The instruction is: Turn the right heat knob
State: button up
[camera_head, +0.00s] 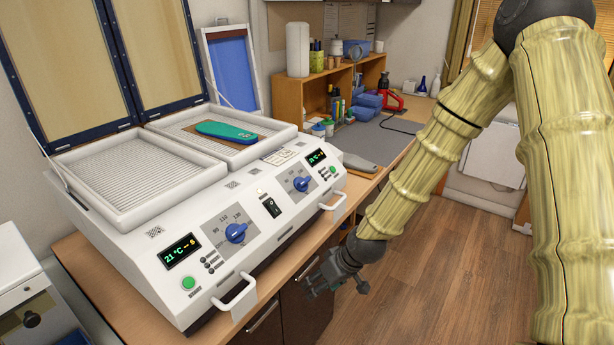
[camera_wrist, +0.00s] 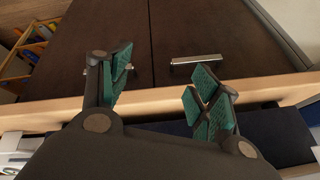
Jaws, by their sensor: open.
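The right heat knob (camera_head: 301,184) is a blue dial on the right grey panel of the white heating machine (camera_head: 140,243). A second blue knob (camera_head: 235,232) sits on the left panel. My gripper (camera_head: 318,289) is in front of the machine, below and apart from the right knob, beyond the bench's front edge. In the wrist view my gripper (camera_wrist: 158,90) is open and empty, with green pads. It faces dark cabinet doors (camera_wrist: 205,30) with a metal handle (camera_wrist: 196,59). Neither knob shows in the wrist view.
White handles (camera_head: 234,298) and (camera_head: 333,201) stick out from the machine's front. A black switch (camera_head: 270,206) sits between the panels. A teal insole (camera_head: 226,131) lies on the right tray under raised lids. The wooden floor (camera_head: 460,270) at the right is clear.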

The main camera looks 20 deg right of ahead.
jog(key=w+d+r+n+t+y, duration=0.1)
jog(key=w+r, duration=0.3)
jog(key=r, duration=0.4)
jog(key=w+d+r+n+t, duration=0.1)
jog(key=w+r, duration=0.3)
jog(key=r, duration=0.4)
jog(key=n+t+p, duration=0.1)
jog(key=n, duration=0.1)
send_near(305, 179)
jog(key=shift+y, duration=0.4)
jog(key=shift+d+p+x, duration=0.2)
jog(key=shift+p+x, duration=1.65)
jog(key=shift+x, duration=2.55)
jog(key=shift+f, duration=0.1)
jog(key=c, duration=1)
